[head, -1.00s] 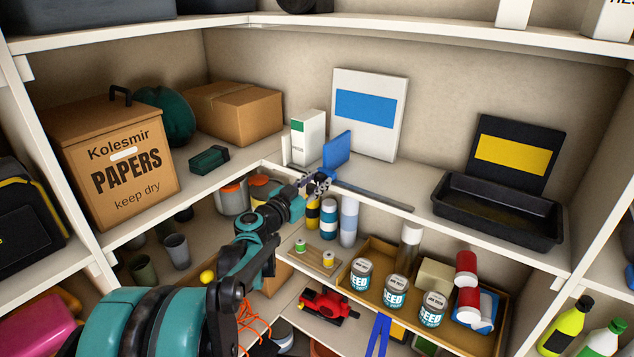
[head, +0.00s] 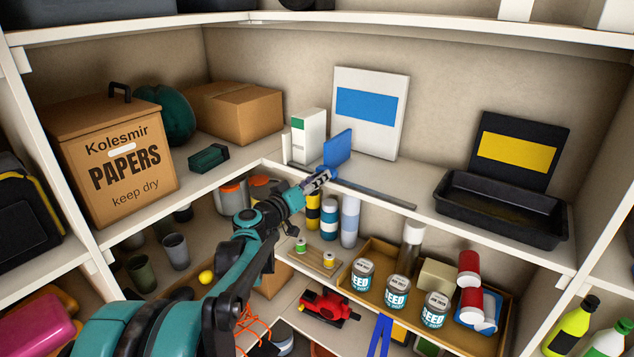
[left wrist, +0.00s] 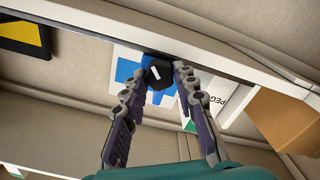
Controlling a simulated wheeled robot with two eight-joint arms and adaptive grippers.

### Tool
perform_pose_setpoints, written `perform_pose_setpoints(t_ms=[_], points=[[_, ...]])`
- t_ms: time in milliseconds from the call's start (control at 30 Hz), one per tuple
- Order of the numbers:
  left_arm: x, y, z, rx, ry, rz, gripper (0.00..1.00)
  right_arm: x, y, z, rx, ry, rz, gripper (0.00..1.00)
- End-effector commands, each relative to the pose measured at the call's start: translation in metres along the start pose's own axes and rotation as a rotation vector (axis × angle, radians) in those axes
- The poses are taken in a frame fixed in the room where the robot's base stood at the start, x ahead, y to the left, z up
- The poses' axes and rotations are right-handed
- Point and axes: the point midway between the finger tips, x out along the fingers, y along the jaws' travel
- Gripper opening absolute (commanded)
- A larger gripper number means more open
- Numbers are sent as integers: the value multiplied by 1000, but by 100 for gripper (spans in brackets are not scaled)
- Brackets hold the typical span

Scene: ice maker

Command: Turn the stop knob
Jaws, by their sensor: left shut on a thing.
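The stop knob (left wrist: 158,74) is a dark, faceted knob with a white mark, on the shelf's front edge in the left wrist view. My left gripper (left wrist: 163,68) has a finger on each side of it and is shut on it. In the head view my left gripper (head: 326,175) reaches the shelf edge just below a blue plate (head: 338,149). The knob is mostly hidden by the fingers in the head view. My right gripper is in neither view.
A grey bar (head: 375,193) runs along the shelf edge right of my gripper. A white-and-green box (head: 309,136) and a black tray (head: 500,208) stand on that shelf. Seed cans (head: 397,291) and bottles fill the shelf below.

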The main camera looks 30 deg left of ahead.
Motion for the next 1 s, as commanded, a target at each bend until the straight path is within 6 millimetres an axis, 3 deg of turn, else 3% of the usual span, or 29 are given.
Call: perform_pose_setpoints(t_ms=[1000], points=[[0, -3, 1, -964, 2, 0, 0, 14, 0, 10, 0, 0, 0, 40]])
